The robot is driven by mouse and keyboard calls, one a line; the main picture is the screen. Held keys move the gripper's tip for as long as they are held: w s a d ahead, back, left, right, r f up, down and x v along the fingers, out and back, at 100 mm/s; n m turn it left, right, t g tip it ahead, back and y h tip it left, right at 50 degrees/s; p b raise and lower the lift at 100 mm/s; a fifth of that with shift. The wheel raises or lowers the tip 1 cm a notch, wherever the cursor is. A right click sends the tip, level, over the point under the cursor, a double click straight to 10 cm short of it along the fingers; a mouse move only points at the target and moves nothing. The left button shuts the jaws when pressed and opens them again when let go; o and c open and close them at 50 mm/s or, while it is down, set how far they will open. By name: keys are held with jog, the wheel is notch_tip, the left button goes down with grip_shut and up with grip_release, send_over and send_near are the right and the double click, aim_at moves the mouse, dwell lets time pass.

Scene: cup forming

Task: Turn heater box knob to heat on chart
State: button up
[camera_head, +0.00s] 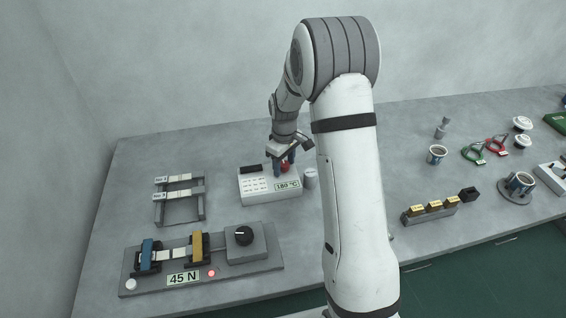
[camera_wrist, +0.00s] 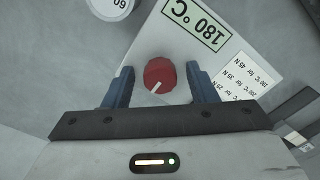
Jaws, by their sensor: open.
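The heater box (camera_head: 268,200) is a white box on the table with a display (camera_head: 287,185) reading 180 °C. Its red knob (camera_wrist: 158,74) has a white pointer line, toward the lower left in the wrist view. The printed chart (camera_wrist: 240,85) beside the display has rows pairing °C with N; its first figures are too small to read surely. My gripper (camera_wrist: 160,88) is open around the knob, one blue finger on each side, with gaps showing. In the head view my gripper (camera_head: 284,163) is over the box and partly hides the knob (camera_head: 285,168).
A grey cylinder (camera_head: 310,178) stands close right of the box. A strip rack (camera_head: 186,212) is left. Cups and blocks are at right.

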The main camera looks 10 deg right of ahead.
jog(key=shift+c, duration=0.2)
jog(key=shift+a, duration=0.1)
jog(key=c, duration=0.9)
jog(key=shift+c, duration=0.2)
jog(key=m+b, duration=0.1)
jog(key=m, duration=0.2)
jog(key=shift+m+b, duration=0.75)
jog(key=shift+m, duration=1.55)
jog(key=o, duration=1)
